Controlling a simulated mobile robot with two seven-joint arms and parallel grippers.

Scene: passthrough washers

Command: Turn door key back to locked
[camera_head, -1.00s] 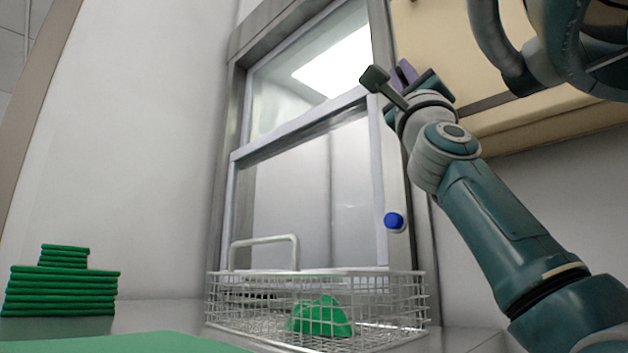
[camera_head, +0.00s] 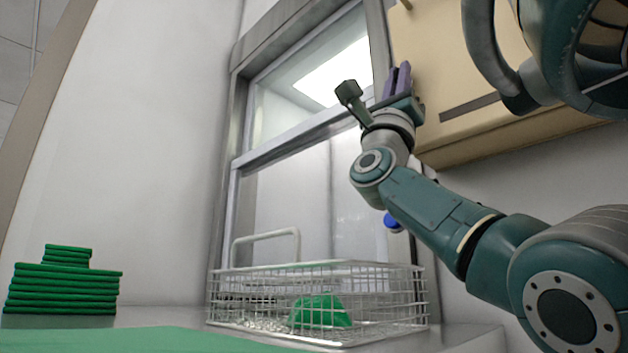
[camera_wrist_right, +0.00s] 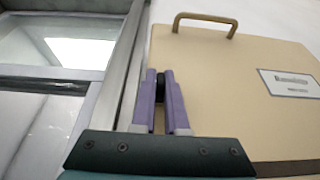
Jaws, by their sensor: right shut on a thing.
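My right gripper (camera_head: 397,80) is raised in front of the upper right part of the window frame, its two purple fingers pointing up. In the right wrist view the right gripper (camera_wrist_right: 161,84) has its fingertips closed on a small black piece, which I take to be the door key (camera_wrist_right: 161,86). Most of the key is hidden between the fingers, so its turn angle does not show. In the head view the key cannot be made out. My left gripper is not in view.
A cream cabinet door (camera_head: 450,70) with a brass handle (camera_wrist_right: 205,20) and a label is beside the gripper. A wire basket (camera_head: 240,310) holding a green item stands below the window. Green stacked pieces (camera_head: 62,290) lie left. A blue knob (camera_head: 391,221) is partly behind my arm.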

